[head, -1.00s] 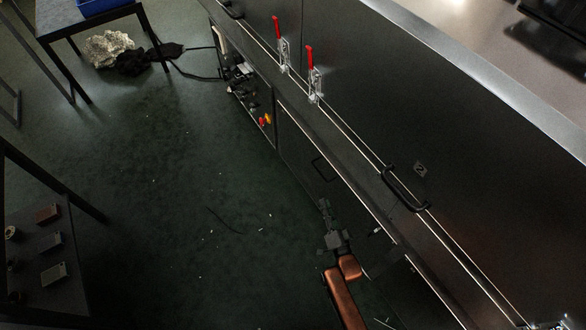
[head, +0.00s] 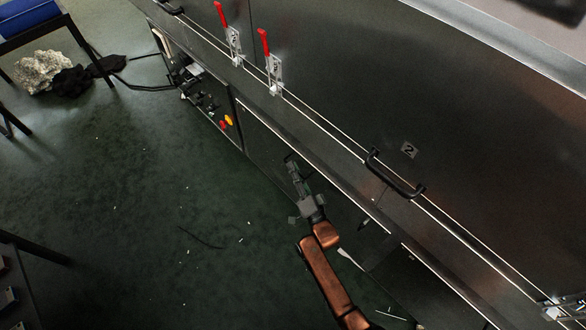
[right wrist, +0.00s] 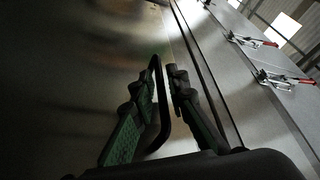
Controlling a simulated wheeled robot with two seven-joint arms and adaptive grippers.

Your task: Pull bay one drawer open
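The lower front panel of the dryer, the drawer front (head: 262,140), lies flush under the long steel ledge in the head view. Its black loop handle (right wrist: 155,125) shows in the right wrist view, passing between my right gripper's fingers. My right gripper (head: 291,165) is against the drawer front in the head view and hides the handle there. In the right wrist view the gripper (right wrist: 158,84) has a finger on each side of the bar, spread apart; firm contact does not show. My left gripper is out of view.
Above the ledge are two red-handled clamps (head: 221,16) and a black door handle (head: 393,178) beside a label marked 2. A dark recess with small parts (head: 200,95) and red and yellow buttons lies left. Dark green floor is mostly clear.

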